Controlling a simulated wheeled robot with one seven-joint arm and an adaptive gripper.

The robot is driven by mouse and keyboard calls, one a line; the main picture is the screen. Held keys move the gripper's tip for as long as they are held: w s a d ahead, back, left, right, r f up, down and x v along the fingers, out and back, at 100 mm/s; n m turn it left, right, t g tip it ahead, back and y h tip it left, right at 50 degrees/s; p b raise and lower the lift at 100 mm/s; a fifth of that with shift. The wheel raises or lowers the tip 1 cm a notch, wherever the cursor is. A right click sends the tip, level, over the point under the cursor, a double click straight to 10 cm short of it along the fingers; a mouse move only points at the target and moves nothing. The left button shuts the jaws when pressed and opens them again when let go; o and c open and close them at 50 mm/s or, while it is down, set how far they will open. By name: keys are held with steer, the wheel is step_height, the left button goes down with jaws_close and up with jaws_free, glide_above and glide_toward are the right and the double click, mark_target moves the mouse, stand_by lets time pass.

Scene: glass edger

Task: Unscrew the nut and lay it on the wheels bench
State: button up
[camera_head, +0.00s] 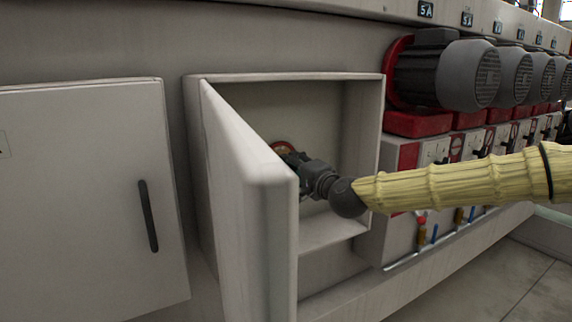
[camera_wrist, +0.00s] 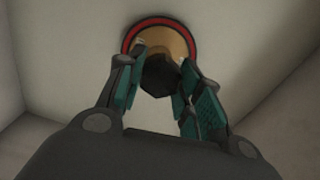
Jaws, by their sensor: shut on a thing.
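The nut (camera_wrist: 160,75) is a dark, faceted piece in the wrist view. It sits in front of a round wheel (camera_wrist: 186,41) with a tan face and a red and black rim, inside the open cabinet. My gripper (camera_wrist: 158,82) has its teal-padded fingers on both sides of the nut and is shut on it. In the head view my gripper (camera_head: 290,158) reaches into the cabinet, and the wheel's red rim (camera_head: 284,145) shows just beyond it. The nut is hidden there. I cannot tell whether the nut has turned. The wheels bench is not identifiable in these views.
The cabinet door (camera_head: 240,190) stands open to the left of my arm, close to it. The cabinet's right wall (camera_head: 367,125) is near my wrist. Several grey motors (camera_head: 470,75) line the machine at right. A closed door (camera_head: 80,190) is at left.

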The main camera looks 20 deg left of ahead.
steer(key=n+b, duration=0.1)
steer(key=n, duration=0.4)
steer(key=n+b, duration=0.1)
steer(key=n, duration=0.4)
steer(key=n+b, duration=0.2)
steer(key=n, duration=0.3)
steer(key=shift+s+f+n, duration=0.1)
steer(key=shift+f+n, duration=0.15)
steer(key=shift+n, duration=0.15)
steer(key=shift+r, duration=0.15)
steer(key=shift+c, duration=0.7)
steer(key=shift+s+d+r, duration=0.1)
steer(key=shift+s+d, duration=0.25)
steer(key=shift+d, duration=0.1)
steer(key=shift+s+d, duration=0.1)
steer(key=shift+v, duration=1.65)
